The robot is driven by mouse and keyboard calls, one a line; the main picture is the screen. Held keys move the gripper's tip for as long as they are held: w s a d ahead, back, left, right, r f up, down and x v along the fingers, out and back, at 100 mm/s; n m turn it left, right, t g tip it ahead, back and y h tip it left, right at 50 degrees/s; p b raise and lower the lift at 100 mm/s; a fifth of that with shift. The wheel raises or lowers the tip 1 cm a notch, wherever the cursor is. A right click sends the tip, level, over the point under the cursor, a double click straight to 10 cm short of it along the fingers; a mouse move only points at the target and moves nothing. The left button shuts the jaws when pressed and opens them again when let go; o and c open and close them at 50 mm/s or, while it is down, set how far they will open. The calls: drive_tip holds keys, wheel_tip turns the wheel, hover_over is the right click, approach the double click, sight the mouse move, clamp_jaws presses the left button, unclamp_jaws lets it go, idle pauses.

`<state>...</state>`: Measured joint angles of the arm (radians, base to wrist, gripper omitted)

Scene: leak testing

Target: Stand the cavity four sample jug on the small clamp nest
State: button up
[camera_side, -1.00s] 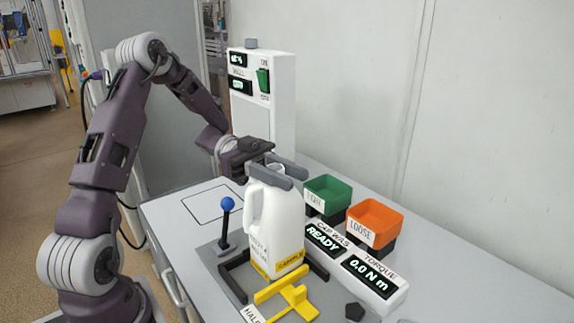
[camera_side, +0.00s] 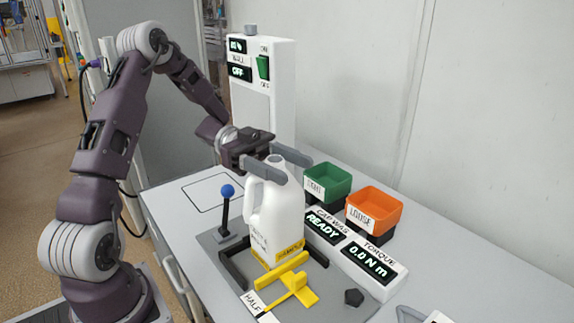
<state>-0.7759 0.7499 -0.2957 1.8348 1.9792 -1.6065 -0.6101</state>
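The white sample jug (camera_side: 278,213), with a yellow band low on its side, stands upright between the dark rails of the clamp nest (camera_side: 232,272). The writing on its front is too small to read. A yellow clamp piece (camera_side: 292,287) is close in front of the jug. My gripper (camera_side: 291,172) is at the jug's neck, with one finger on each side. The fingers are spread and seem apart from the neck. The jug's base is partly hidden by the clamp piece.
A green bin (camera_side: 327,183) and an orange bin (camera_side: 374,209) stand right of the jug, behind the torque display (camera_side: 369,264). A tall white tester (camera_side: 277,90) stands behind my gripper. A bare outlined square (camera_side: 205,192) is on the table at left.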

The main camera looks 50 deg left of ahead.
drive_tip(key=a, duration=0.3)
drive_tip(key=s+a, duration=0.1)
drive_tip(key=a, duration=0.2)
drive_tip(key=shift+s+a, duration=0.1)
drive_tip(key=shift+a, duration=0.1)
drive_tip(key=shift+m+t, duration=0.4)
drive_tip(key=shift+m, duration=0.3)
drive_tip(key=r, duration=0.1)
drive_tip(key=d+r, duration=0.1)
drive_tip(key=w+d+r, duration=0.1)
drive_tip(key=shift+r, duration=0.3)
drive_tip(key=w+d+r+n+t+y, duration=0.3)
drive_tip(key=w+t+y, duration=0.25)
drive_tip(key=w, duration=0.35)
wheel_tip(320, 180, up, 5)
drive_tip(key=n+t+y, duration=0.3)
drive_tip(key=n+y, duration=0.9)
drive_tip(key=y, duration=0.3)
hover_over(269, 159)
drive_tip(key=w+a, duration=0.2)
drive_tip(key=s+d+f+n+g+h, duration=0.1)
drive_tip(key=s+d+f+g, duration=0.2)
drive_tip(key=s, duration=0.7)
drive_tip(key=s+d+f+n+g+h, duration=0.1)
drive_tip(key=s+d+f+g, duration=0.3)
drive_tip(key=s, duration=0.6)
wheel_tip(269, 159, down, 2)
drive_tip(key=shift+s+d+f+h, duration=0.15)
drive_tip(key=shift+d+f+h, duration=0.05)
drive_tip(key=shift+d+h, duration=0.3)
